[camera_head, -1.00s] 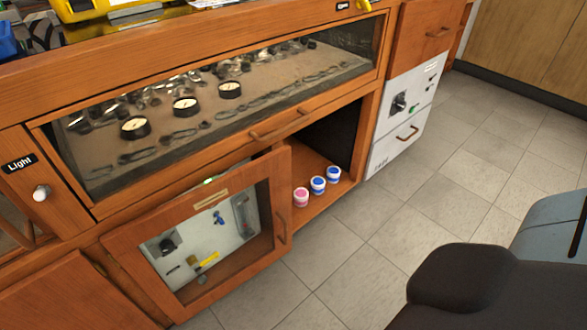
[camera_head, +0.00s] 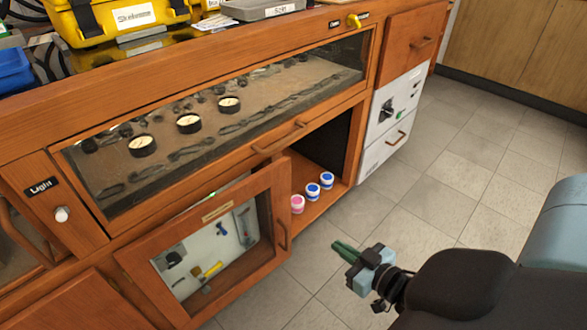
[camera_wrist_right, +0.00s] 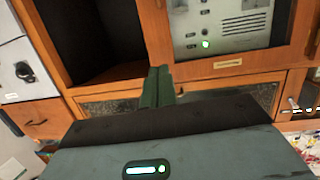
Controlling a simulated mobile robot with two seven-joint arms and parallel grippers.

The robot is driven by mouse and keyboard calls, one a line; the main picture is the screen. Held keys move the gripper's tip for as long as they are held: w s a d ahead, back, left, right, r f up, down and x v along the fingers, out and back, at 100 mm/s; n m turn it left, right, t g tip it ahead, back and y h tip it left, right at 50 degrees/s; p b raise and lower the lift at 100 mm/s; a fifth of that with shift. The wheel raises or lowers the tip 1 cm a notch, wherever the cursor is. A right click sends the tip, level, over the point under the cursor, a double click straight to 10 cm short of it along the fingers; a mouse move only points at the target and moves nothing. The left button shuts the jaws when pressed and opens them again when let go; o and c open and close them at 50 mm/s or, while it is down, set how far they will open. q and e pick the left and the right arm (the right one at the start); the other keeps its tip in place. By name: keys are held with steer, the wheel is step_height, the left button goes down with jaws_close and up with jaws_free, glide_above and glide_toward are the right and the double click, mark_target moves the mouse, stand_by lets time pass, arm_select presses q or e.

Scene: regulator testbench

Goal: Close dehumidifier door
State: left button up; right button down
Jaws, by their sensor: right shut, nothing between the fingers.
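The wooden, glass-fronted door (camera_head: 275,215) stands swung outward from the cabinet's lower front in the head view. A pale panel with blue and yellow parts shows through the glass. The wooden door frame (camera_wrist_right: 156,32) also shows in the right wrist view, beside a dark open compartment (camera_wrist_right: 95,40). My right gripper (camera_head: 345,250) is shut and empty, to the right of the door and apart from it. Its green fingers (camera_wrist_right: 158,87) point toward the cabinet in the wrist view. My left gripper is not in view.
Three small jars, one pink (camera_head: 297,204) and two blue (camera_head: 319,186), stand on the open compartment's floor right of the door. A white unit (camera_head: 392,112) stands further right. The tiled floor (camera_head: 400,215) in front is clear.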

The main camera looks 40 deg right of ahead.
mark_target(285, 167)
steer(key=w+d+r+t, duration=0.3)
steer(key=w+r, duration=0.4)
steer(key=r, duration=0.1)
steer(key=w+b, duration=0.3)
steer(key=w, duration=1)
steer(key=shift+a+f+b, duration=0.1)
steer(key=shift+a+b, duration=0.05)
steer(key=shift+b, duration=0.15)
steer(key=shift+w, duration=0.25)
